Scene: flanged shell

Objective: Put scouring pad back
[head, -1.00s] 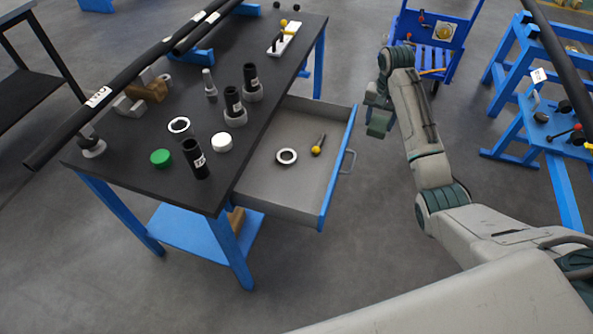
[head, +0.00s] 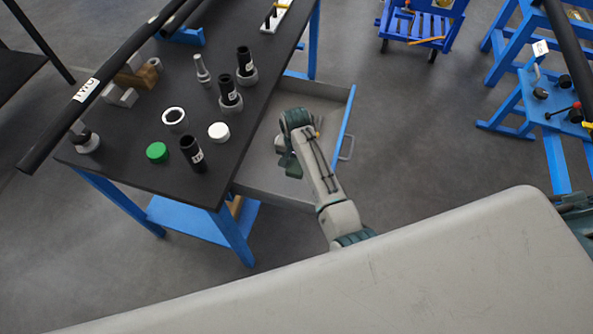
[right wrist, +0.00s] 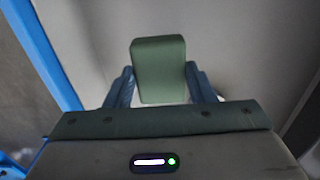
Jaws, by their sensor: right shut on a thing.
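The scouring pad is a green rounded block (right wrist: 158,68), held between the blue fingers of my right gripper (right wrist: 160,84) in the right wrist view. In the head view the pad (head: 290,166) hangs below my right gripper (head: 289,150), over the open grey drawer (head: 258,165). The drawer floor (right wrist: 240,35) also shows behind the pad in the right wrist view. I cannot tell the pad's height above the floor. My arm hides much of the drawer's middle. My left gripper is not in view.
The black worktop (head: 120,160) left of the drawer carries a white ring (head: 174,116), a green cap (head: 157,152), a white cap (head: 219,130) and several black cylinders. The drawer's blue front (head: 343,125) is at its right. A blue cart (head: 425,25) stands beyond.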

